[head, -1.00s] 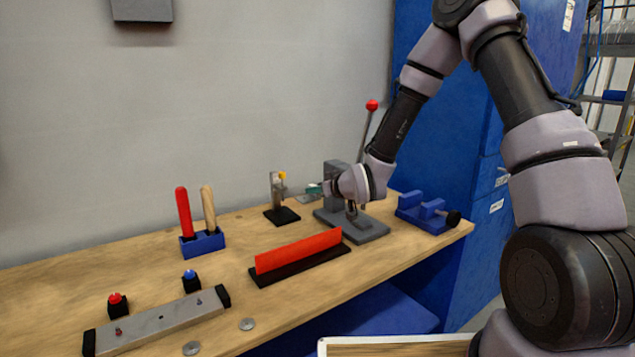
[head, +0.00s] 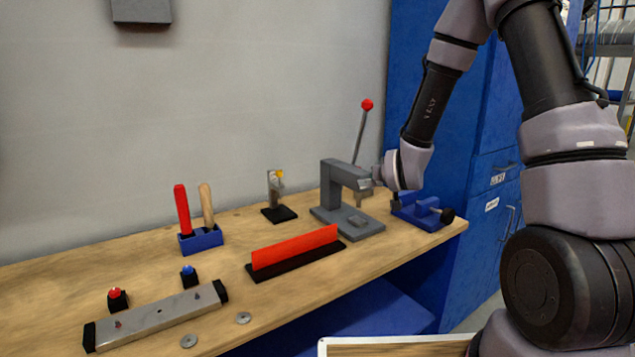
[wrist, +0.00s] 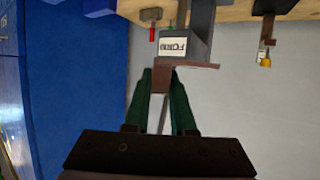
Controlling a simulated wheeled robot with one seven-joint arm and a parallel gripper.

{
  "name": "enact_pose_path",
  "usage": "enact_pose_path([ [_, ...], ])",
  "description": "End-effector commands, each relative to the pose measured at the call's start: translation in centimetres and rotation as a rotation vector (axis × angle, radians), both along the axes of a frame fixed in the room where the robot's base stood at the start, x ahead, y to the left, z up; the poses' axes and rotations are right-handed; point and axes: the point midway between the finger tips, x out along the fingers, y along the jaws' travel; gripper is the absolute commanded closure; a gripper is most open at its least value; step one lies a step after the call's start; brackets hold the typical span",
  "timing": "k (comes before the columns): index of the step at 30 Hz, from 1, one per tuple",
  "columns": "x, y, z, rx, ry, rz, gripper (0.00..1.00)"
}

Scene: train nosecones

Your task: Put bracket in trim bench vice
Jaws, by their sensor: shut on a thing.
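The blue trim bench vice (head: 425,210) sits at the right end of the bench in the head view. My gripper (head: 376,176) is above and left of it, beside the head of the grey press; its fingertips are hard to make out there. In the wrist view my gripper (wrist: 163,85) shows green fingers shut on a brownish bracket (wrist: 195,65). The bracket looks bent, with one leg between the fingers and another reaching right across the front of a labelled grey block.
The grey press (head: 343,200) with a red-knobbed lever stands close left of my gripper. A small clamp stand (head: 279,208), a red strip on a black base (head: 295,250) and a blue tool holder (head: 201,239) are further left. A blue cabinet (head: 480,130) stands behind right.

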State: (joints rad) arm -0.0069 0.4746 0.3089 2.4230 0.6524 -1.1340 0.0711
Motion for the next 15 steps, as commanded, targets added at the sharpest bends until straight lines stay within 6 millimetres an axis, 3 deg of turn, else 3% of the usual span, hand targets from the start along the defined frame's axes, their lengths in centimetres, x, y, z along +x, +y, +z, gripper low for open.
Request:
enact_pose_path([
  [3,0.1,-4.1,1.0,-0.001,-0.002,-0.126,1.00],
  [9,0.3,-9.2,2.1,0.001,-0.001,-0.285,1.00],
  [12,0.3,-11.3,2.6,0.001,-0.001,-0.347,1.00],
  [15,0.3,-11.1,2.3,0.001,0.003,-0.341,1.00],
])
